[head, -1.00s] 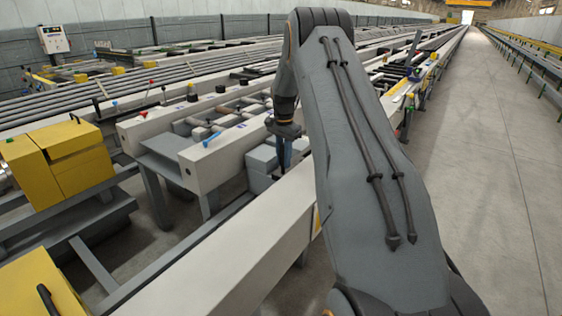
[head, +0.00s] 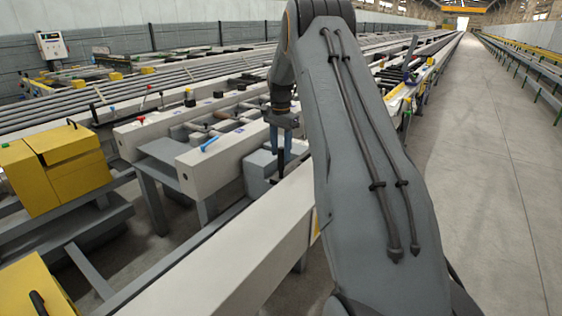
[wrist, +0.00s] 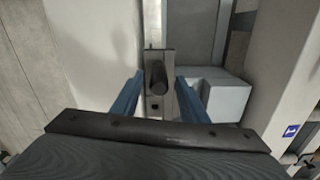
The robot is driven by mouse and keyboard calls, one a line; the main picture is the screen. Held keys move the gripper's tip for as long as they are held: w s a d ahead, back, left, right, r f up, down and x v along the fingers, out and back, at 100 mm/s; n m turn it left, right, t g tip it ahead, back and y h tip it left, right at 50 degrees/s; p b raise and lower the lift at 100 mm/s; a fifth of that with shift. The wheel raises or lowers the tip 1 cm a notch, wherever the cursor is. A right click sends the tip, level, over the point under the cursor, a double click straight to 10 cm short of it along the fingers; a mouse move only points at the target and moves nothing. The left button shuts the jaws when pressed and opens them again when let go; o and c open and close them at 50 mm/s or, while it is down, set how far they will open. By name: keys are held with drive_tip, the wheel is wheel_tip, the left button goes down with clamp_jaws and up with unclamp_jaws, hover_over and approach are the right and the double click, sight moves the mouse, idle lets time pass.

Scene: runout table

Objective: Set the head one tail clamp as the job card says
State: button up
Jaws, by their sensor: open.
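My gripper (head: 281,152) points down at the grey block (head: 258,170) beside the long pale beam. In the wrist view its two blue fingers (wrist: 159,82) are apart, one on each side of a dark upright handle (wrist: 157,76). The handle stands on a narrow grey plate (wrist: 168,58) with bolt holes. I see no finger pressing on it, and a gap shows on both sides. In the head view the dark handle (head: 281,166) shows just below the fingers. I cannot tell whether this is the head one tail clamp. No job card is readable.
A pale beam (head: 240,240) runs along the near side. Yellow housings (head: 62,165) sit further left. A wall panel (head: 51,45) hangs at the back. The floor aisle (head: 480,180) at right is clear.

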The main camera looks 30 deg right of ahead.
drive_tip(key=shift+r, duration=1.25)
